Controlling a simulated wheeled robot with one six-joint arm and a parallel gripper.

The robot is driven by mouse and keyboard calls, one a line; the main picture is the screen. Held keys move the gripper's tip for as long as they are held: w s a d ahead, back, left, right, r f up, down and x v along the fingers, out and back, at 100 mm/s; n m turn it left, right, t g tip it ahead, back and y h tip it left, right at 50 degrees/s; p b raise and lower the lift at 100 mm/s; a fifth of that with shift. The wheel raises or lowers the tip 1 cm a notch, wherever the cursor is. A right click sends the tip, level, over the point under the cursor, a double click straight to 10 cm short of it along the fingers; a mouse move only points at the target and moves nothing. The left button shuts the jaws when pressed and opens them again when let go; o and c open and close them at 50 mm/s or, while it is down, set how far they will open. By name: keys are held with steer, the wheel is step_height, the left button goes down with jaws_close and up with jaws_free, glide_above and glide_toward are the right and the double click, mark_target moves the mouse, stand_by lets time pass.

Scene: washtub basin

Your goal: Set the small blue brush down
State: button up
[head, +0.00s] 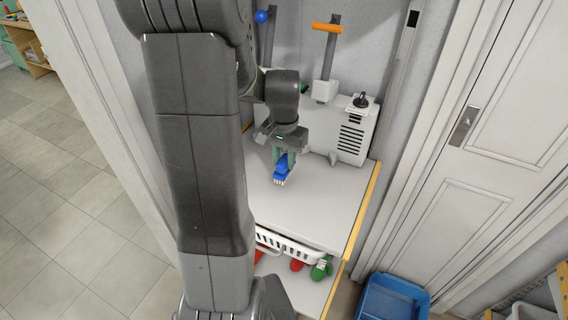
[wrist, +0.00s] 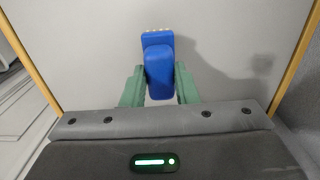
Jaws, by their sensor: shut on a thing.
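The small blue brush (head: 284,167) is in my gripper (head: 284,153), over the pale grey tabletop (head: 305,205). Its pale bristles show at the lower end in the head view. In the wrist view the blue brush (wrist: 158,62) sits between the green fingers of my gripper (wrist: 159,85), which are shut on its sides. Bristle tips show at the brush's far edge there. I cannot tell whether the brush touches the tabletop.
A grey vented box (head: 352,135) with a black knob stands at the back of the tabletop. Wall levers with an orange handle (head: 327,27) and a blue ball (head: 262,17) rise behind. A white basket (head: 290,246) sits below the front edge. A blue bin (head: 393,298) stands lower right. The tabletop's front is clear.

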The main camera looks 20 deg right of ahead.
steer(key=shift+f, duration=1.25)
steer(key=o, duration=1)
steer(key=shift+f, duration=0.1)
